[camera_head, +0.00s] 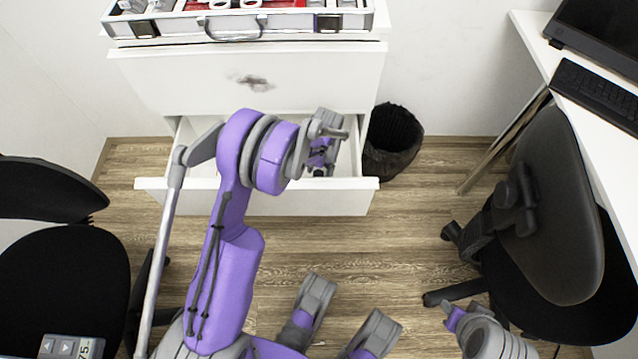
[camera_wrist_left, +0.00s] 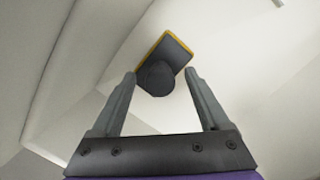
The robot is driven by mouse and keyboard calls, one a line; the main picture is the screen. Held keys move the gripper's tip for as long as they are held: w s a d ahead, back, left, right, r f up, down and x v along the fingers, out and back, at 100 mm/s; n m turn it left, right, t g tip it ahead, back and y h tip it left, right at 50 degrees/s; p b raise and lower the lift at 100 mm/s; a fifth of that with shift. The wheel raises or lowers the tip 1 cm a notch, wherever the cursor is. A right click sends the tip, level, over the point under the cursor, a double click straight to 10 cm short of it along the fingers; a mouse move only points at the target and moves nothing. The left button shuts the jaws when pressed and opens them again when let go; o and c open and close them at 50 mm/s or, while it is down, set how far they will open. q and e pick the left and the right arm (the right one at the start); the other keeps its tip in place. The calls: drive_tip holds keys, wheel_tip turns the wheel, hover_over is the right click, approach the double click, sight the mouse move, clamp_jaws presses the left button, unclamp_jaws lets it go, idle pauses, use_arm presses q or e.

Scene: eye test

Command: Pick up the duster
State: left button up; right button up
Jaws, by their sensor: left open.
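The duster (camera_wrist_left: 172,50) shows in the left wrist view as a dark grey block with a yellow edge and a rounded dark knob. It lies inside the open white drawer (camera_head: 262,203). My left gripper (camera_wrist_left: 160,73) is open, with its fingertips on either side of the knob; I cannot tell whether they touch it. In the head view my left gripper (camera_head: 320,165) reaches down into the drawer, and my arm hides much of the inside. I cannot make out the duster there. Part of my right gripper (camera_head: 449,312) shows at the lower right, away from the drawer.
A metal-edged case (camera_head: 240,25) with red contents lies on the cabinet (camera_head: 180,85) above the drawer. A black bin (camera_head: 392,140) stands right of the drawer. Office chairs (camera_head: 60,280) (camera_head: 555,215) stand left and right. A white desk (camera_head: 535,40) holds a keyboard and laptop or screen.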

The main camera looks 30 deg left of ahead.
use_arm(q)
drive_tip(key=shift+f, duration=0.5)
drive_tip(key=shift+s, duration=0.1)
clamp_jaws()
drive_tip(key=shift+r, duration=0.1)
